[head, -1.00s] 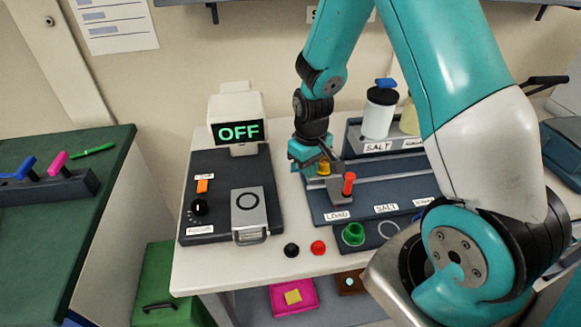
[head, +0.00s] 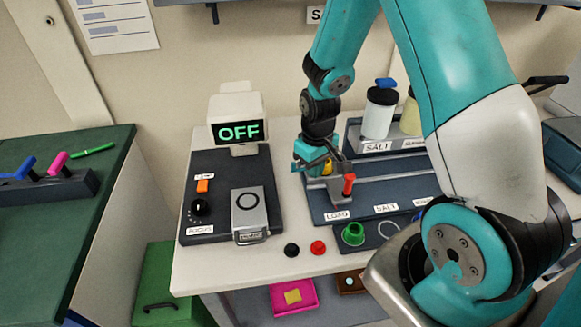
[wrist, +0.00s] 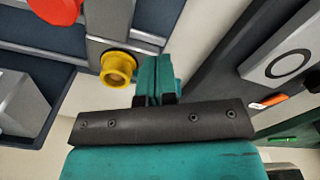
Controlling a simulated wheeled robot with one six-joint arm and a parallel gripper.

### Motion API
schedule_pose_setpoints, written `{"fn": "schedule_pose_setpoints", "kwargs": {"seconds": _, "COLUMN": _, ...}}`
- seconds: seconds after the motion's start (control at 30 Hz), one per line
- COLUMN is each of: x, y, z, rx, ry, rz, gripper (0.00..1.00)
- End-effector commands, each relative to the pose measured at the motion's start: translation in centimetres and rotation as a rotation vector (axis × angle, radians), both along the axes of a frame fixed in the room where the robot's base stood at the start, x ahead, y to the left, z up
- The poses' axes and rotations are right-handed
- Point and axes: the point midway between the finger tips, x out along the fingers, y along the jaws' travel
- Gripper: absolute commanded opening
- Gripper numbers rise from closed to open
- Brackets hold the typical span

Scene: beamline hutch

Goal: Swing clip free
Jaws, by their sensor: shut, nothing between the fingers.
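The clip appears to be a grey bar (wrist: 110,22) with a yellow knob (wrist: 118,68) at its end in the wrist view. The yellow knob also shows in the head view (head: 328,168), partly hidden by my gripper. My gripper (wrist: 152,72) is shut with nothing in its fingers. Its fingers are just beside the yellow knob, on the right in the wrist view; I cannot tell whether they touch. A red knob (head: 349,185) stands near the bar, above the LOAD label (head: 337,215).
A focus panel (head: 225,220) with an OFF display (head: 239,131) stands to the left. Black (head: 291,250) and red (head: 318,247) caps lie at the front edge, near a green ring (head: 353,234). A SALT jar (head: 379,118) stands behind right.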

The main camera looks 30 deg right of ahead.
Motion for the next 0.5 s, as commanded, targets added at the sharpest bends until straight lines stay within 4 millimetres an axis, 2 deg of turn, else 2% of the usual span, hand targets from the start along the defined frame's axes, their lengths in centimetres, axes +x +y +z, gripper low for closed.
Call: {"fn": "schedule_pose_setpoints", "kwargs": {"seconds": 0.5, "x": 0.3, "y": 0.6, "z": 4.0, "rx": 0.0, "ry": 0.0, "rz": 0.0, "gripper": 0.0}}
